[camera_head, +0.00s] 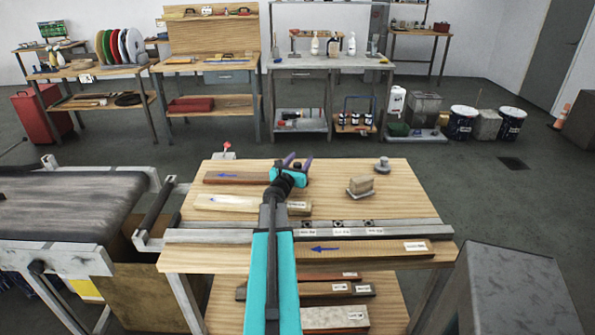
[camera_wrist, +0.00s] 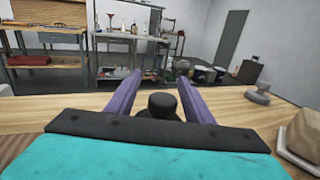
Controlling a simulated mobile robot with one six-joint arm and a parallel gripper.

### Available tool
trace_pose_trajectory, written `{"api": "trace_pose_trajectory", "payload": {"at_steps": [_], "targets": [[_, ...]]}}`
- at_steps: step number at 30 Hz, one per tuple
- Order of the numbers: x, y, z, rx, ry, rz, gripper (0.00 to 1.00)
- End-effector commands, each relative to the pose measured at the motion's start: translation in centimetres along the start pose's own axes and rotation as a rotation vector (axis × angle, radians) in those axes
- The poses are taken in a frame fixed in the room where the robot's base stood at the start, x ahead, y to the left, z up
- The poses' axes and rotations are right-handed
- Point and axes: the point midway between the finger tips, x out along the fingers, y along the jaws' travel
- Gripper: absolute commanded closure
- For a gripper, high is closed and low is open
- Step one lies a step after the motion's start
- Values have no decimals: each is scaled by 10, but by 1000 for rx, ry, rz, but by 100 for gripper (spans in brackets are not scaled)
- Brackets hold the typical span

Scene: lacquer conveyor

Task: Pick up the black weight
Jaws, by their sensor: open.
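The black weight (camera_wrist: 163,105) is a dark, round-topped knob. In the wrist view it stands between the two purple fingers of my gripper (camera_wrist: 159,76), close to the palm, and its lower part is hidden. In the head view the weight (camera_head: 297,164) is a small dark shape between the fingers near the bench's far edge. My gripper (camera_head: 299,158) is open, with a finger on each side of the weight. I see a gap on both sides in the wrist view.
The wooden bench (camera_head: 400,200) holds a grey weight (camera_head: 382,163), a tan block on a small plate (camera_head: 360,186), wooden strips and a metal rail (camera_head: 200,236). A conveyor (camera_head: 70,205) stands at the left and a grey box (camera_head: 515,290) at the right.

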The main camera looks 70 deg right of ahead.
Motion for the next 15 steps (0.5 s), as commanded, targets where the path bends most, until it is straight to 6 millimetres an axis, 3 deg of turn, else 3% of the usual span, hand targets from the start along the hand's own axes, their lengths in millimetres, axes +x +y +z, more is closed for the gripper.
{"api": "trace_pose_trajectory", "payload": {"at_steps": [12, 15], "targets": [[0, 0, 0, 0, 0, 0, 52], [-1, 1, 0, 0, 0, 1, 69]]}}
